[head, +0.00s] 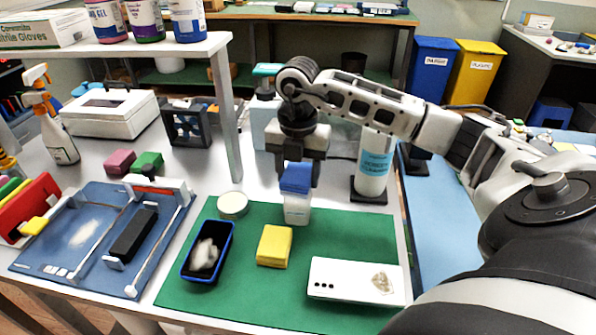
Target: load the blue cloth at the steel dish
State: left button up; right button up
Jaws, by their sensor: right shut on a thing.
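My right gripper (298,180) points down over the back of the green mat (340,240). It is shut on the blue cloth (296,178), a small folded block between its fingers. A white container (297,211) shows directly below the cloth; I cannot tell whether they touch. The round steel dish (232,205), pale inside, sits at the mat's back edge, left of and a little nearer than the cloth. My left gripper is not in view.
A yellow cloth (274,245), a black tray with a blue rim (207,251) and a white phone with a smudge (356,282) lie on the mat. A labelled bottle (373,170) stands behind right. A shelf post (228,120) rises at the left.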

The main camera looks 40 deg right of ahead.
aim_at(298, 172)
jog(key=shift+r+p, duration=2.9)
jog(key=shift+r, duration=0.65)
jog(key=shift+f, duration=0.1)
